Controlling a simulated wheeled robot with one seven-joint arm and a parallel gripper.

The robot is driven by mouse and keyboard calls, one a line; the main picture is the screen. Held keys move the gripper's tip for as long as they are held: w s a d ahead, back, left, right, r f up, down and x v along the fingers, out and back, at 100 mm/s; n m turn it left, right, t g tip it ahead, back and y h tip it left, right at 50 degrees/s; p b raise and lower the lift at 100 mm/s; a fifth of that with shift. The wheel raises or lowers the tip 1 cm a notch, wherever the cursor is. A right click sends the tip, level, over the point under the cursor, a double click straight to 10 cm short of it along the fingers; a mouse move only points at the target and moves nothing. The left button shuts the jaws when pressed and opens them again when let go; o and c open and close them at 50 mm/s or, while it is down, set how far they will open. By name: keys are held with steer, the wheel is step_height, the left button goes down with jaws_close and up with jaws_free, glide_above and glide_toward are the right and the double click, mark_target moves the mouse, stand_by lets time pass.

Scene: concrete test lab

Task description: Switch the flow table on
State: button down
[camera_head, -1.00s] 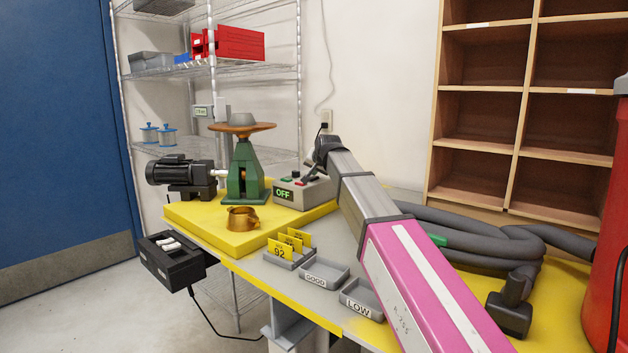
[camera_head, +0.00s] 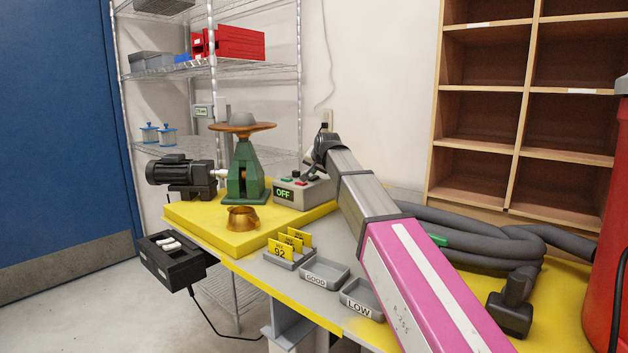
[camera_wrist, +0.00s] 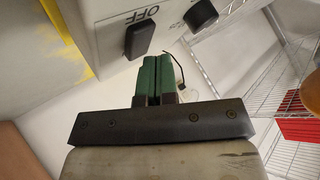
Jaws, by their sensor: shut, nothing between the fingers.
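The flow table (camera_head: 243,176) has a green pedestal and a copper-coloured round top. Its grey control box (camera_head: 290,197) stands to its right on the yellow platform, with a green display reading OFF and small coloured buttons on top. In the wrist view the box's pale face (camera_wrist: 108,10) shows a black rocker switch (camera_wrist: 140,38) beside the word OFF and a black knob (camera_wrist: 201,14). My gripper (camera_wrist: 158,62) has green fingers, shut and empty, just below and right of the switch in the picture. Contact cannot be told. In the head view my wrist largely hides the fingers.
A brass ring mould (camera_head: 242,218) sits on the yellow platform (camera_head: 215,234). Trays marked GOOD (camera_head: 325,274) and LOW (camera_head: 362,298) and yellow number cards (camera_head: 289,243) lie in front. A motor (camera_head: 180,172) stands left, a grey hose (camera_head: 470,225) right.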

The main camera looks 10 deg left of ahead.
mark_target(313, 178)
steer(key=shift+s+a+r, duration=0.1)
steer(key=shift+s+r, duration=0.05)
steer(key=shift+r, duration=1.1)
steer(key=shift+s+a+r, duration=0.1)
steer(key=shift+s+r, duration=0.05)
steer(key=shift+r, duration=1.05)
